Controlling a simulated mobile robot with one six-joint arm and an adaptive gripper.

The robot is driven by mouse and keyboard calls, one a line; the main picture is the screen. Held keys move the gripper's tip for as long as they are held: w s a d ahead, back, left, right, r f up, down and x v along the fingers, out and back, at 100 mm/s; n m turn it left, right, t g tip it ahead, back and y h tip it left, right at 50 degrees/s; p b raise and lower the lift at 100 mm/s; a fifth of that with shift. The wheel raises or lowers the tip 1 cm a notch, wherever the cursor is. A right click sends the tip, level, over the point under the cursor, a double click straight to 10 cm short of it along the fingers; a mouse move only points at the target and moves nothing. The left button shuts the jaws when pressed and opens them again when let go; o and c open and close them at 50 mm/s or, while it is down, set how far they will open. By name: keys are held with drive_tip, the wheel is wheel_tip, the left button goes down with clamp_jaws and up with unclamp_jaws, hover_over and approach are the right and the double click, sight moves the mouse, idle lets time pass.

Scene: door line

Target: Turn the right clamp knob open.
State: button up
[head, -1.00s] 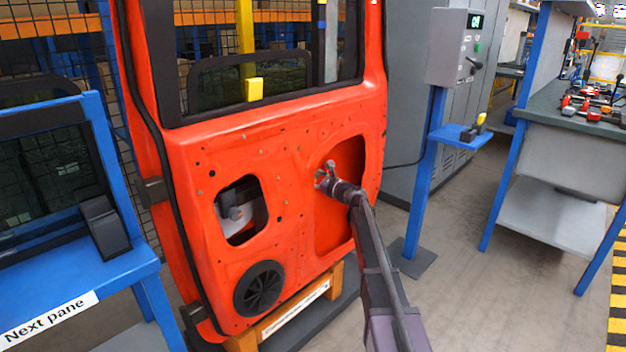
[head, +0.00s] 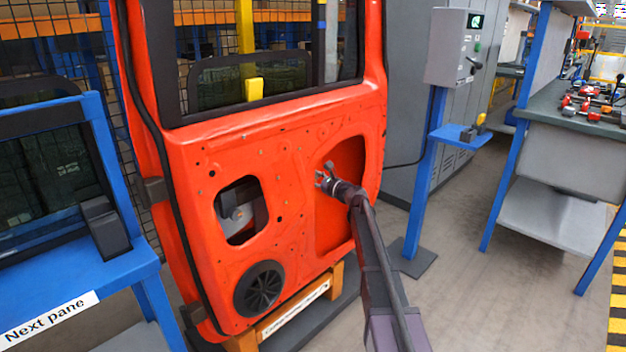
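The orange-red door (head: 275,150) stands upright in front of me, with its inner side facing me. My gripper (head: 324,175) is at the left edge of the door's large right opening (head: 345,225). Its fingertips are small and dark; I cannot tell whether they are apart or closed on something. No right clamp knob can be made out; it may be hidden by my gripper. In the smaller left opening (head: 250,228), a grey rounded part (head: 236,214) shows in front of a grey plate.
A blue stand with a pane (head: 75,175) is at the left, labelled "Next pane". A grey control box (head: 455,47) on a blue post and a tool bench (head: 565,125) are at the right. Floor between post and bench is clear.

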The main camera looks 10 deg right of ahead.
drive_tip(key=n, duration=0.4)
drive_tip(key=shift+s+a+n, duration=0.1)
drive_tip(key=shift+n, duration=0.2)
drive_tip(key=n, duration=0.3)
drive_tip(key=shift+n, duration=0.3)
drive_tip(key=n, duration=0.4)
drive_tip(key=shift+n, duration=2.5)
drive_tip(key=o, duration=1.1)
drive_tip(key=shift+o, duration=0.2)
drive_tip(key=shift+r, duration=0.1)
